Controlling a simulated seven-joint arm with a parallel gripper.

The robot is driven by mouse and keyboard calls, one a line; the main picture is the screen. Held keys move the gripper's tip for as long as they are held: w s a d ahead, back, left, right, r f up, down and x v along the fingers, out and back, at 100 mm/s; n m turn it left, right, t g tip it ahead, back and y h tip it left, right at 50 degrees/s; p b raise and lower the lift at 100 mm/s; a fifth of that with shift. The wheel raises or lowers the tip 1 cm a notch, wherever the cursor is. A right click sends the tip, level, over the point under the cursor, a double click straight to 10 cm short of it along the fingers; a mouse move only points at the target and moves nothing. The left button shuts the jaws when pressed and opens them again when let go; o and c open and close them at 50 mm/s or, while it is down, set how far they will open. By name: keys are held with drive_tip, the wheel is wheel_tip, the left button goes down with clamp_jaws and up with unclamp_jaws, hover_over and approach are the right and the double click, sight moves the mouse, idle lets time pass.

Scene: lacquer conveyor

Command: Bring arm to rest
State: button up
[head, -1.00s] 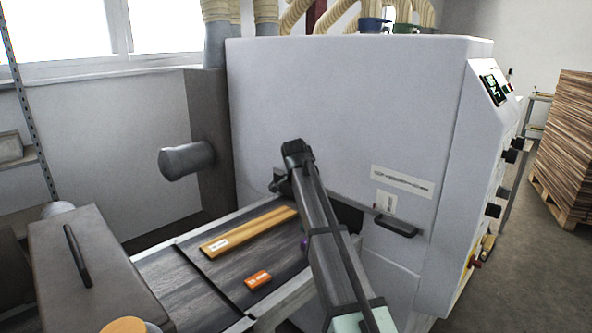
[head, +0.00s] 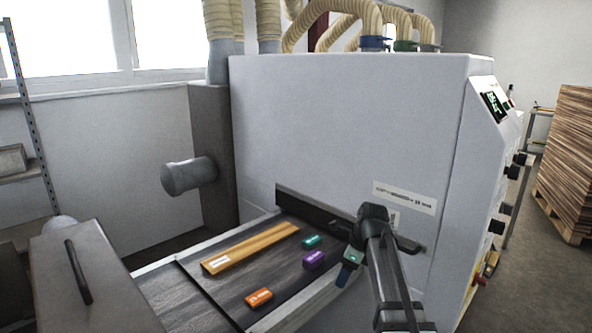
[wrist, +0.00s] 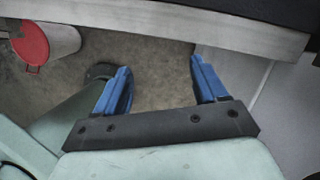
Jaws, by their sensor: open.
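My gripper (wrist: 160,92) shows in the wrist view with its two blue fingers spread apart and nothing between them. Below the fingers there is floor and the edge of the conveyor frame. In the head view my gripper (head: 346,272) hangs beside the right edge of the conveyor (head: 205,292), partly hidden by my wrist.
The large white machine (head: 340,130) stands behind the conveyor, with a handle and control knobs. A grey housing (head: 95,275) is at the left. A red round part (wrist: 30,42) shows in the wrist view. A stack of boards (head: 570,150) stands on a pallet at the right.

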drive_tip(key=s+d+f+n+g+h, duration=0.15)
drive_tip(key=s+f+n, duration=0.35)
drive_tip(key=f, duration=0.7)
drive_tip(key=s+d+f+n+g, duration=0.1)
drive_tip(key=s+d+f+n, duration=0.1)
drive_tip(key=s+f, duration=0.65)
drive_tip(key=s+d+f+n+g+h, duration=0.1)
drive_tip(key=s+f+n, duration=0.25)
drive_tip(key=f, duration=1.05)
drive_tip(key=s+f+n+g, duration=0.1)
drive_tip(key=s+f+n, duration=0.3)
drive_tip(key=s, duration=0.6)
drive_tip(key=s+a+f+n+g, duration=0.1)
drive_tip(key=s+f+n+g, duration=0.1)
drive_tip(key=s+f+n, duration=0.2)
drive_tip(key=s+a+f+n+g, duration=0.1)
drive_tip(key=s+f+n, duration=0.3)
drive_tip(key=s+f, duration=0.5)
drive_tip(key=s, duration=0.7)
drive_tip(key=shift+s+n, duration=0.3)
drive_tip(key=shift+n, duration=0.05)
drive_tip(key=shift+f+h, duration=0.1)
drive_tip(key=shift+h, duration=0.15)
drive_tip(key=o, duration=0.5)
